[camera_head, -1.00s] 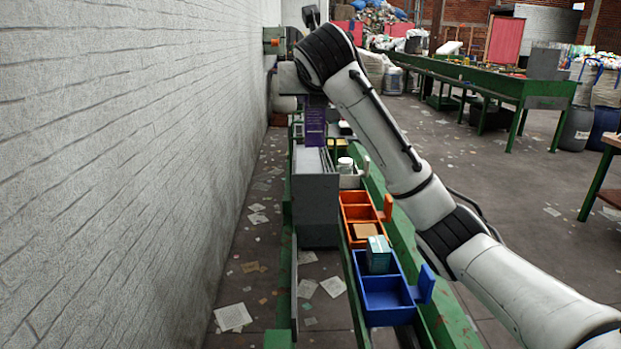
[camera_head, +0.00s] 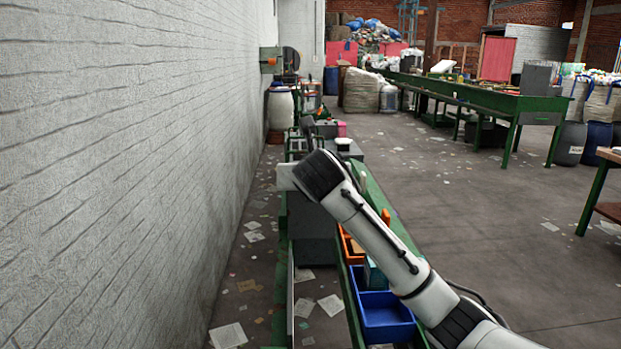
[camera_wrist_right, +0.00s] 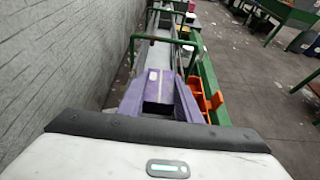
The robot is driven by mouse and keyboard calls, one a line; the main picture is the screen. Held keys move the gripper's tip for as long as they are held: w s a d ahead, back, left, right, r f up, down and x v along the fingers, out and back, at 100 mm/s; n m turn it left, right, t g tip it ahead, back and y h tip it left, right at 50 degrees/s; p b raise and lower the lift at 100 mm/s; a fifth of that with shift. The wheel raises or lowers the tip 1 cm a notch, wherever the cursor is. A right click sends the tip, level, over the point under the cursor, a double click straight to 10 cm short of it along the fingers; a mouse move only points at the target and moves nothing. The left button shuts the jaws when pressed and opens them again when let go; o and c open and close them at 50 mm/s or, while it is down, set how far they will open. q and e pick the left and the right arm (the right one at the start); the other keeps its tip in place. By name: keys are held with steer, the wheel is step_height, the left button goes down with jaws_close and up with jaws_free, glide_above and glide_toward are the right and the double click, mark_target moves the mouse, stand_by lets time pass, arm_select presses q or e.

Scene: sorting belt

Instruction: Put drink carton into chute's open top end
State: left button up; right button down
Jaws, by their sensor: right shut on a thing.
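The purple drink carton (camera_wrist_right: 154,88) shows in the right wrist view, just beyond the wrist housing. My right gripper (camera_wrist_right: 160,98) is shut on it. In the head view my right forearm and wrist hide both the carton and the gripper. A tall grey box-like body (camera_head: 312,222), which looks like the chute, stands under my right wrist at the left side of the green frame. Its top end is hidden by my arm, so I cannot tell how far the carton is from it. My left gripper is not in view.
A blue bin (camera_head: 384,312) and an orange bin (camera_head: 347,246) stand in a row right of the grey body. A teal box (camera_head: 374,274) is at the blue bin's far end. The white brick wall (camera_head: 120,170) runs close on the left. Papers litter the floor.

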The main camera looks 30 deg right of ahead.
steer(key=c, duration=1.6)
jaws_free()
steer(key=shift+f, duration=0.15)
steer(key=shift+o, duration=0.2)
steer(key=shift+r, duration=0.25)
steer(key=v, duration=1.2)
